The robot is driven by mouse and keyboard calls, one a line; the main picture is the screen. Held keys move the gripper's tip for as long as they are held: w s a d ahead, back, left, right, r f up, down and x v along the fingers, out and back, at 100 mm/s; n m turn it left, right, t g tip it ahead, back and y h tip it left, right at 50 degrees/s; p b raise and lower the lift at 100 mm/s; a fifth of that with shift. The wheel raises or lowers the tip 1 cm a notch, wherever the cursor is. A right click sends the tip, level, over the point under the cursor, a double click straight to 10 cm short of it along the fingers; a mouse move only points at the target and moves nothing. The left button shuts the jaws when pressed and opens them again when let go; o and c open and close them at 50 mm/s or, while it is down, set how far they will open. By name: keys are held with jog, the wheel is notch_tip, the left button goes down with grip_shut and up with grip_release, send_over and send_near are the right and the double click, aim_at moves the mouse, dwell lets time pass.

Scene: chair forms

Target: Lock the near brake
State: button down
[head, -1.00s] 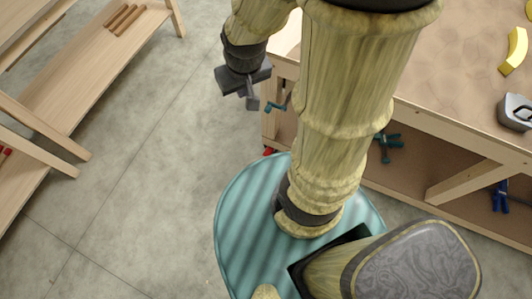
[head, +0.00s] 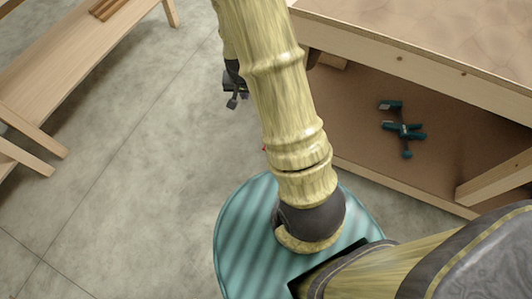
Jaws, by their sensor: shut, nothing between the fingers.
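No brake shows clearly in the head view. A tiny red bit (head: 265,149) shows at the left edge of my arm, low by the workbench (head: 430,65). My arm hides most of it, and I cannot tell whether it is the near brake. My gripper (head: 236,101) is in the upper middle, left of the workbench and over the grey floor. It points down, is shut and holds nothing. My arm partly covers it. It appears apart from the red bit.
A diagonal wooden brace (head: 490,180) stands at right. A low wooden bench (head: 75,55) with brown sticks (head: 108,9) is at upper left. The floor between is clear.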

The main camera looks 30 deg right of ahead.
jog(key=w+d+f+m+b, duration=0.1)
jog(key=f+b, duration=0.5)
jog(key=f, duration=0.7)
jog(key=w+d+f+m+h+b, duration=0.1)
jog(key=d+f+b, duration=0.3)
jog(key=f, duration=0.9)
jog(key=w+d+f+m+h+b, duration=0.1)
jog(key=d+f+m+b, duration=0.1)
jog(key=f+b, duration=0.8)
jog(key=x, duration=0.3)
jog(key=shift+d+f, duration=0.2)
jog(key=shift+f, duration=0.05)
jog(key=shift+s, duration=0.1)
jog(key=b+x, duration=0.6)
jog(key=x, duration=0.4)
jog(key=shift+d+f, duration=0.15)
jog(key=f, duration=0.1)
jog(key=f+b, duration=0.1)
jog(key=a+f+b, duration=0.1)
jog(key=shift+s, duration=0.35)
jog(key=shift+s+a+f, duration=0.1)
jog(key=shift+s+f, duration=0.05)
jog(key=shift+f, duration=0.05)
